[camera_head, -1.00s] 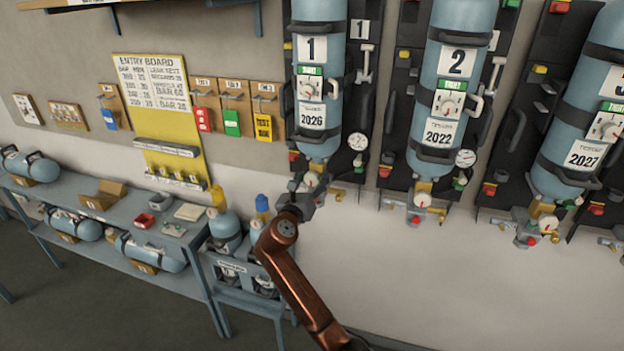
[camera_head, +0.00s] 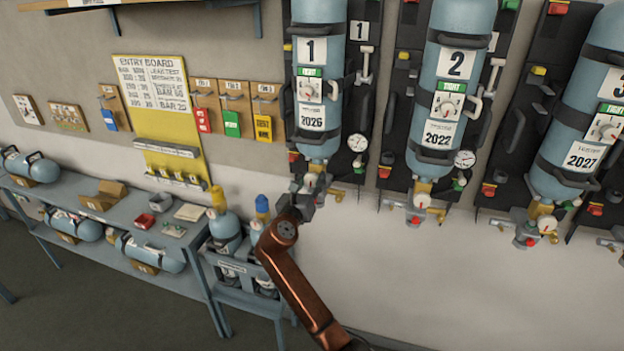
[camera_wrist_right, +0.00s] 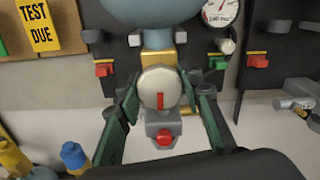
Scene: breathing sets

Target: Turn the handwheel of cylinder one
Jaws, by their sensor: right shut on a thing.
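Cylinder one (camera_head: 315,80) is a light blue cylinder mounted upright on the wall on a black backplate, with a "1" label, a green tag and "2026". Its valve is at its lower end. In the right wrist view the round whitish handwheel (camera_wrist_right: 160,90) with a red mark sits between the green fingers of my right gripper (camera_wrist_right: 161,112). The right gripper is shut on the handwheel. In the head view the right gripper (camera_head: 310,187) is at the bottom of cylinder one and covers most of the wheel. My left gripper is not in view.
Cylinder two (camera_head: 455,80) and cylinder three (camera_head: 585,120) hang to the right. A gauge (camera_head: 358,142) is beside cylinder one. A bench (camera_head: 130,225) with spare cylinders and a crate (camera_head: 245,275) stand at the left. Bare wall lies below the cylinders.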

